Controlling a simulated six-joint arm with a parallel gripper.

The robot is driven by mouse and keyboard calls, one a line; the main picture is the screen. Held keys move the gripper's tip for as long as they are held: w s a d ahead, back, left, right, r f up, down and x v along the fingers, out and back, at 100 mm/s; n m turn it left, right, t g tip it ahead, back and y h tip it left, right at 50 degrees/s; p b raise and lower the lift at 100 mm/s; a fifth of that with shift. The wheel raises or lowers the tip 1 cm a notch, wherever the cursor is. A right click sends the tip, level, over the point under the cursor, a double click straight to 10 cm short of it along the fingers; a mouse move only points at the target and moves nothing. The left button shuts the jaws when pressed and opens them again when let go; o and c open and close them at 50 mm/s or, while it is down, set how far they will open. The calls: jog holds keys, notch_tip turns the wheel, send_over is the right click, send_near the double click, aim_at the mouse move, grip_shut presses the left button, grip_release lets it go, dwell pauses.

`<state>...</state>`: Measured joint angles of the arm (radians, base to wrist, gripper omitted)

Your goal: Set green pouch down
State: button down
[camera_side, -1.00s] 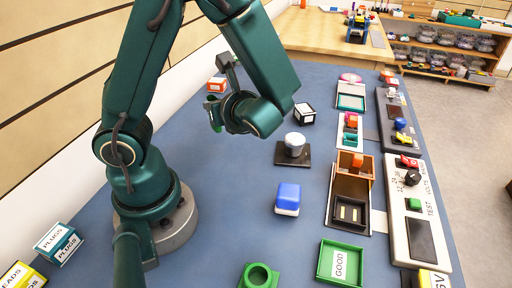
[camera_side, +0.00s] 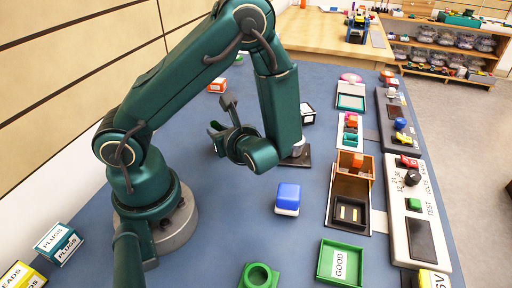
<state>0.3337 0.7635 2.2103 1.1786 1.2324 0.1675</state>
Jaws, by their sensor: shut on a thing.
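My gripper (camera_side: 217,140) is low over the blue table, left of the black square pad, with its jaws facing left. It is shut on the green pouch (camera_side: 215,127), of which only a small green part shows at the jaws. The pouch is hard to tell from my dark green gripper. I cannot tell whether it touches the table.
A blue-and-white block (camera_side: 287,199) stands at the middle. A green GOOD tray (camera_side: 340,263), a green ring block (camera_side: 259,276) and a brown box (camera_side: 352,186) lie right and front. The table left of the blue block is clear.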

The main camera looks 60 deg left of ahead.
jog(key=shift+f, duration=0.1)
jog(key=c, duration=0.7)
grip_release()
jog(key=shift+d+r, duration=0.25)
jog(key=shift+d, duration=0.1)
jog(key=s+d+r+n+t+h, duration=0.1)
jog(key=d+r+n+t+h, duration=0.1)
jog(key=d+r+n+h, duration=0.3)
jog(key=s+d+r+n+t+h, duration=0.1)
jog(key=d+r+n+t+h, duration=0.2)
jog(key=n, duration=1)
jog(key=shift+d+r+t+h, duration=0.3)
jog(key=shift+d+r+h, duration=1.05)
jog(key=shift+d+h, duration=1.85)
